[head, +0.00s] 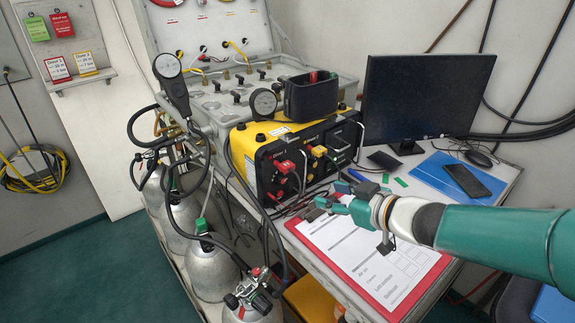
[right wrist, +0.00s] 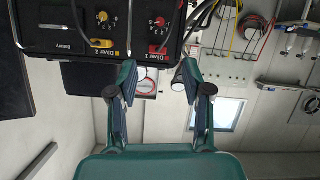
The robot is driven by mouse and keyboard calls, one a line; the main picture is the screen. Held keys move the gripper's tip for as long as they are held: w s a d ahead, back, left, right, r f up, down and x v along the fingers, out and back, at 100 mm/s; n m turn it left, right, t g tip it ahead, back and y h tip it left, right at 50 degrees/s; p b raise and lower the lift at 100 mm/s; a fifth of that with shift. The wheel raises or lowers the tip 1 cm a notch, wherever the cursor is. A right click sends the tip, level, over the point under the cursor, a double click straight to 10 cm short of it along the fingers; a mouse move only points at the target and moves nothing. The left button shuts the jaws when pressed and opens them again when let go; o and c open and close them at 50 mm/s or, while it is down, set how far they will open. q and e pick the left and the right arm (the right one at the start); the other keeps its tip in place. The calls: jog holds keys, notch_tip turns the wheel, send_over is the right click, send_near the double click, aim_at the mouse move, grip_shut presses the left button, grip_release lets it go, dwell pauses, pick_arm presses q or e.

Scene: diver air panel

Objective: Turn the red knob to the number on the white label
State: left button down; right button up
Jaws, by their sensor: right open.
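The red knob (head: 286,167) is on the front of a black and yellow diver panel box (head: 262,155). My right gripper (head: 333,203) is open and empty, in front of the box and apart from the knob. Its spread fingers (right wrist: 158,82) show below the knob in the wrist view. A small white label (head: 279,130) lies on the box top; I cannot read it. My left gripper is not in view.
A yellow knob (head: 318,151) sits right of the red one. A red clipboard (head: 372,301) with paper lies under my right arm. A monitor (head: 425,95) stands behind. Hoses and silver cylinders (head: 208,268) crowd the left; black hoses hang before the box.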

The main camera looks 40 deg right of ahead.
aim_at(284, 181)
jog(key=b+x, duration=0.6)
jog(key=x, duration=1)
jog(key=shift+f, duration=0.15)
jog(key=shift+w+f, duration=0.1)
jog(key=shift+w, duration=0.25)
